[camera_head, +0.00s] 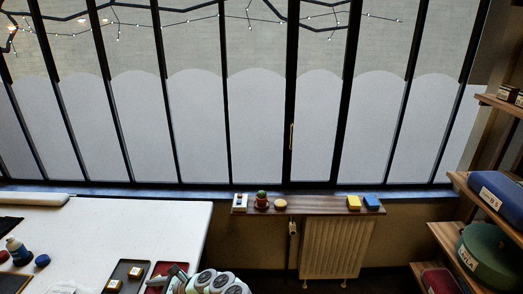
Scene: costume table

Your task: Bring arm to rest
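My arm (218,283) shows at the bottom edge of the head view, with its rounded white and grey joints beside the right end of the white table (130,225). What looks like my gripper (176,274) is at the arm's left end, over or near a red tray (157,284). It is too small and cut off to tell whether its fingers are open or shut. I cannot make out anything held in it. The rest of the arm is below the picture.
A dark tray (128,268) with small boxes lies left of the red one. Spools or small bottles (18,250) stand at the table's left. A wooden sill (320,204) holds small items above a radiator (331,247). Shelves (462,232) with cases stand at right.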

